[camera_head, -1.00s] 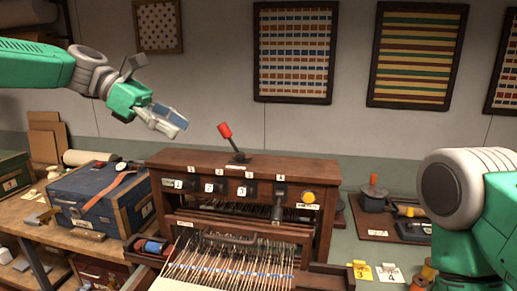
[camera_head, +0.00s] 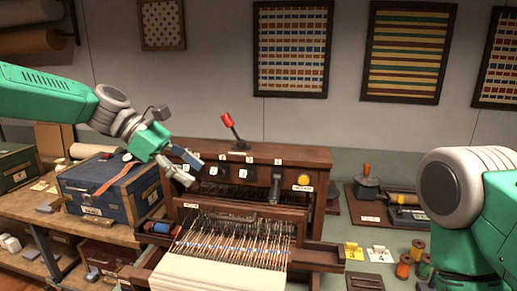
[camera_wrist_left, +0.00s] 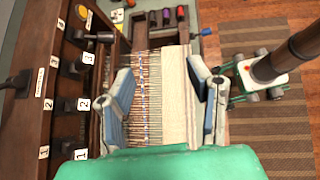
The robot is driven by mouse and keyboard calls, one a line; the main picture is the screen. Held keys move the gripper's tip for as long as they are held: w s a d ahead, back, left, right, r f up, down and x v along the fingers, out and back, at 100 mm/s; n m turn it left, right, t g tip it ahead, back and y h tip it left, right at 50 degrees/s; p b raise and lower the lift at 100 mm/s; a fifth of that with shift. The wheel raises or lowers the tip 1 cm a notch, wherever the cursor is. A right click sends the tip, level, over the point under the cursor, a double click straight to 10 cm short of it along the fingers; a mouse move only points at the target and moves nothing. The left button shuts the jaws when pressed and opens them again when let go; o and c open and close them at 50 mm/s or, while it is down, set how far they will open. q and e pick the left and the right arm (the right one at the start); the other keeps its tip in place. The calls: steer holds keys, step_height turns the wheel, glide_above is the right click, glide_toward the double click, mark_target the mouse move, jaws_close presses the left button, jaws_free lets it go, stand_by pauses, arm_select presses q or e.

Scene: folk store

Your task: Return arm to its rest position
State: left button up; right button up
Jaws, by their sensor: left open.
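My left gripper (camera_head: 184,166) is open and empty in the head view. It hangs in the air in front of the left end of the wooden loom machine (camera_head: 270,152). In the left wrist view its two blue-grey fingers (camera_wrist_left: 164,100) stand apart with the loom's threads and cream cloth (camera_wrist_left: 172,80) behind them. Nothing is between the fingers. My right arm (camera_head: 455,195) shows at the right edge of the head view, but its gripper is out of view.
A red-handled lever (camera_head: 230,125) stands up from the loom top. A blue case (camera_head: 105,188) sits on the left bench. Thread spools (camera_head: 410,260) and numbered cards lie at right. Framed textiles (camera_head: 290,48) hang on the wall.

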arm_select(q)
steer(key=s+a+f+m+y, duration=0.15)
steer(key=s+f, duration=0.35)
steer(key=f, duration=0.6)
steer(key=s+f+m+y, duration=0.3)
steer(key=s+f, duration=0.2)
steer(key=f, duration=0.6)
steer(key=s+f+m+y, duration=0.2)
steer(key=s+f, duration=0.3)
steer(key=f, duration=0.6)
steer(key=s+a+f+m+y, duration=0.1)
steer(key=s+a+f+m, duration=0.25)
steer(key=s, duration=0.45)
steer(key=s+a+f+m+y, duration=0.1)
steer(key=s+a+f+m, duration=0.2)
steer(key=s, duration=0.5)
steer(key=s+a+f+m+y, duration=0.2)
steer(key=s+a+m, duration=0.25)
steer(key=s, duration=0.35)
step_height(320, 180, down, 18)
steer(key=a+b, duration=0.1)
steer(key=b, duration=1.8)
steer(key=shift+f+t, duration=0.25)
steer(key=shift+t, duration=0.15)
arm_select(e)
step_height(320, 180, down, 19)
steer(key=shift+s, duration=0.3)
arm_select(q)
steer(key=shift+s+a, duration=0.1)
